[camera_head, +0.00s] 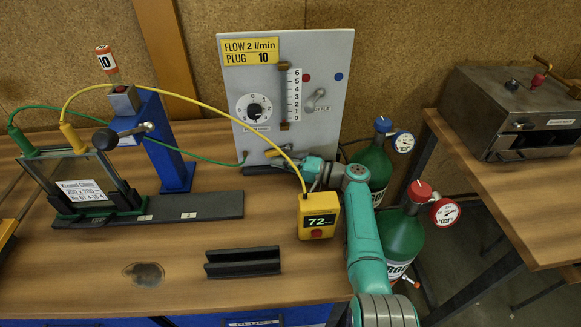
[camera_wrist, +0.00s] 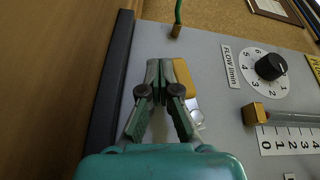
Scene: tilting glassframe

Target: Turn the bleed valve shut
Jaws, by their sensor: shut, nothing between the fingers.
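A small yellow lever (camera_head: 276,152) sticks out low on the grey panel, and it is probably the bleed valve, though I can read no label on it. In the wrist view the yellow lever (camera_wrist: 184,77) lies right beside my gripper's right finger, with a silver round part (camera_wrist: 195,112) below it. I cannot tell whether the finger touches it. My gripper (camera_wrist: 166,66) is shut and empty, its fingertips together near the panel face. In the head view my gripper (camera_head: 300,166) is at the panel's lower edge, partly hidden by my arm and the yellow cable.
The grey panel (camera_head: 340,60) carries a flow dial (camera_head: 253,109), a scale tube (camera_head: 284,98) and a throttle lever (camera_head: 315,98). A yellow meter (camera_head: 319,215) reading 72 is beside my arm. Green gas bottles (camera_head: 403,236) stand right. A blue stand (camera_head: 165,145) is left.

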